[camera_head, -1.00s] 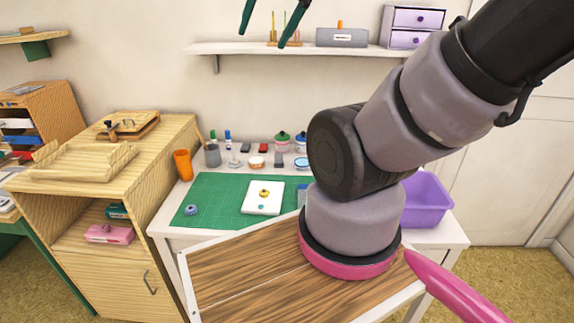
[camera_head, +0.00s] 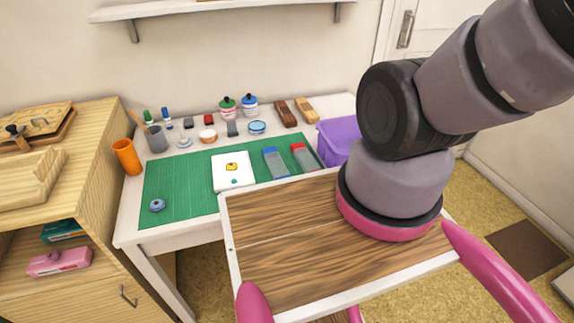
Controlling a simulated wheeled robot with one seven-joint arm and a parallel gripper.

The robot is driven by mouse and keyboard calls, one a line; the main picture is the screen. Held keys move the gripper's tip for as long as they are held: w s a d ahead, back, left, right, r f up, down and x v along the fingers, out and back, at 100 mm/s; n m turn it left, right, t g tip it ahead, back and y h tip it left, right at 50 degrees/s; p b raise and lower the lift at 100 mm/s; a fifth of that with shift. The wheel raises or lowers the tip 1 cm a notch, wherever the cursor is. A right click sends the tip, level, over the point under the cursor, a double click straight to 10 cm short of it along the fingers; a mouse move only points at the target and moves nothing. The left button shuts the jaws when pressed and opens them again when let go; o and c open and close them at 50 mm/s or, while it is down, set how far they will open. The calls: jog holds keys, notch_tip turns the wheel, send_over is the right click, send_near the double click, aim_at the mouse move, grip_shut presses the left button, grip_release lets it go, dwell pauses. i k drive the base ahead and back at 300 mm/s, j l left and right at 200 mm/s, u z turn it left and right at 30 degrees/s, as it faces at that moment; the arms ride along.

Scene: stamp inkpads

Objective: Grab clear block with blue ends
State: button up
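The clear block with blue ends (camera_head: 275,162) lies on the right part of the green cutting mat (camera_head: 185,210), right of a white card or pad (camera_head: 233,181). Its middle looks greyish and see-through. A similar block with a red end (camera_head: 304,157) lies just right of it. My gripper is out of view; my arm rises out of the picture at the upper right. Nothing covers the blue-ended block.
A purple bin (camera_head: 338,141) stands right of the blocks. A blue ring-like item (camera_head: 157,206) sits on the mat's left. A wall shelf (camera_head: 200,8) hangs above.

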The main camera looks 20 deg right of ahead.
aim_at(275, 163)
jog(key=z, duration=0.9)
jog(key=k+j+z, duration=0.5)
jog(key=k+z, duration=0.25)
jog(key=k, duration=0.05)
